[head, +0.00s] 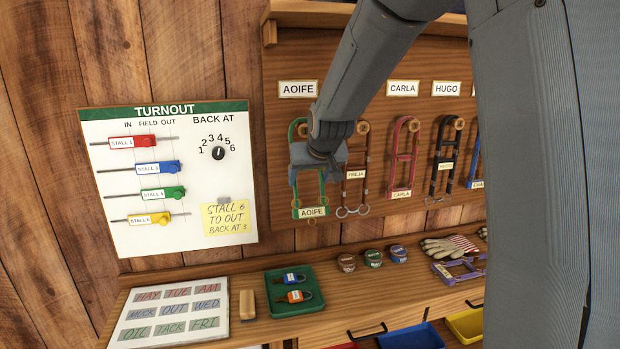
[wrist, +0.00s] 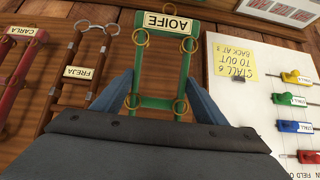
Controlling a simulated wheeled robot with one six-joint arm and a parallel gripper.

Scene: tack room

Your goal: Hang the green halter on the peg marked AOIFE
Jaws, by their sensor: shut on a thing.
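The green halter (head: 311,212) with an AOIFE tag is upright against the peg board, below the AOIFE sign (head: 298,89). My gripper (head: 318,160) is shut on it, across its middle. In the wrist view, the halter's green straps and brass rings (wrist: 160,102) lie between my two blue-grey fingers (wrist: 160,85). The halter's top loop shows just above my gripper in the head view, at the height of the other pegs. My gripper and arm partly cover this spot, and I cannot tell whether the loop is around the AOIFE peg.
The brown FREJA halter (head: 355,190) hangs close to the right of my gripper. Red CARLA (head: 404,160) and black HUGO (head: 446,160) halters hang farther right. The turnout board (head: 170,180) is left. Below, a shelf holds a green tray (head: 268,312), tins, gloves and a purple halter (head: 460,270).

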